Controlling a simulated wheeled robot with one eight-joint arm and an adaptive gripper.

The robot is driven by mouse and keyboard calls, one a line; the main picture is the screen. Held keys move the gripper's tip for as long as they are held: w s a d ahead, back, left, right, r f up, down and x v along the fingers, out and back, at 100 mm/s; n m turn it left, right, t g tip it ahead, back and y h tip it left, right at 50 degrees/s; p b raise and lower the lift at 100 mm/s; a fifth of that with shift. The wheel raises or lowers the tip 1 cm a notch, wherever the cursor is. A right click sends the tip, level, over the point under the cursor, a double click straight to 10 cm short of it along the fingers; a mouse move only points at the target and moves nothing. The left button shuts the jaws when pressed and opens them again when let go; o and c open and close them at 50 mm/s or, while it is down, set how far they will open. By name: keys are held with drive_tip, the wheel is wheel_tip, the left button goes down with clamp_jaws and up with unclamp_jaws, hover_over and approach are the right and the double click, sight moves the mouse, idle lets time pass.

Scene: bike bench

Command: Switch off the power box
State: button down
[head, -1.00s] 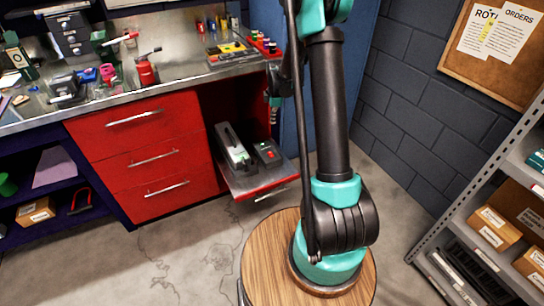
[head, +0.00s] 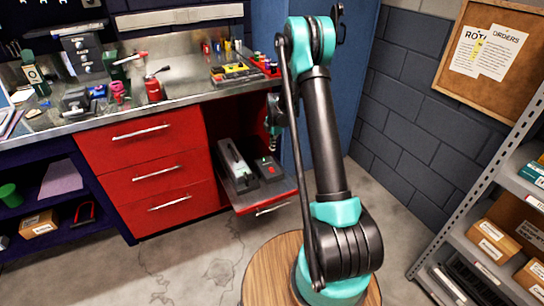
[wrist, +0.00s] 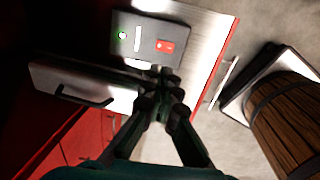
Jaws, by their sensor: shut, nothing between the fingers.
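The power box (head: 271,168) is a dark grey case on the right of the pulled-out lower tray (head: 246,206) in the red bench. In the head view my gripper (head: 272,128) hangs above the tray, partly hidden by my arm.
A long grey device with a black handle (head: 236,166) lies left of the box on the tray. Red drawers (head: 158,180) stand to the left. The benchtop above holds tools. A grey shelf rack (head: 470,215) with boxes is at right.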

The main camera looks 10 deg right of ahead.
sight(271, 168)
drive_tip(key=f, duration=0.4)
drive_tip(key=w+f, duration=0.1)
drive_tip(key=f, duration=0.8)
drive_tip(key=shift+w+a, duration=0.25)
drive_tip(key=shift+f, duration=0.15)
drive_tip(key=shift+w+f, duration=0.15)
drive_tip(key=shift+f, duration=0.1)
drive_tip(key=shift+s+d+r, duration=0.2)
drive_tip(key=shift+s, duration=0.6)
drive_tip(key=shift+r, duration=0.1)
